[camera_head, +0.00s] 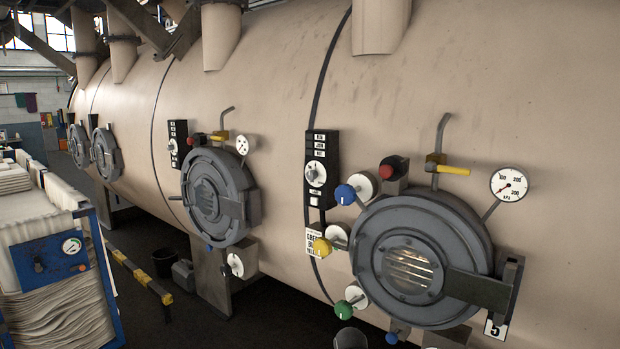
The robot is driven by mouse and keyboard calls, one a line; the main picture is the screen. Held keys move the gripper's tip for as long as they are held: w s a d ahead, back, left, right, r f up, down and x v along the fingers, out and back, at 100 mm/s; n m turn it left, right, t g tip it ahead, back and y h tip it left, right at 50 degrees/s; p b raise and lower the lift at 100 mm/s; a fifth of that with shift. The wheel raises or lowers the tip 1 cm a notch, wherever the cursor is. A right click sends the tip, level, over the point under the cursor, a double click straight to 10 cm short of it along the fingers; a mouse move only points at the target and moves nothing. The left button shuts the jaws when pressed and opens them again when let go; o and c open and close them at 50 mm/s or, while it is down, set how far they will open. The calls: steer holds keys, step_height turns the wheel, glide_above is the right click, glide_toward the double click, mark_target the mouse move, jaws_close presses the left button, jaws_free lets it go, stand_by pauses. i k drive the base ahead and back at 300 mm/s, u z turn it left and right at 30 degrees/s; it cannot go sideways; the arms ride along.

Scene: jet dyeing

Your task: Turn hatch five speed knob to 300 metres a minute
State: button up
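Hatch five (372,237) is the large round grey door at the right, shut, with a small "5" plate (495,328) below its right side. A tall black control panel (333,145) stands on the vessel wall to its upper left. It carries several small label plates and a pale round knob (316,174) on a dial. The knob's pointer and the dial's numbers are too small to read, and no other speed knob is clearly marked. My gripper is not seen in this view.
Blue, yellow and green knobs, a red button (391,167) and a yellow-handled valve (453,170) crowd around the hatch. A kPa gauge (510,184) stands out at the upper right. A blue fabric cart (50,262) is at left. Dark floor shows between cart and vessel, with a yellow-black barrier (138,274).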

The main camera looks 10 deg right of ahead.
mark_target(311, 174)
steer(key=u, duration=1.5)
steer(key=i, duration=0.9)
steer(key=u, duration=0.6)
steer(key=k, duration=0.9)
steer(key=z, duration=0.2)
steer(key=i, duration=0.85)
steer(key=u, duration=0.05)
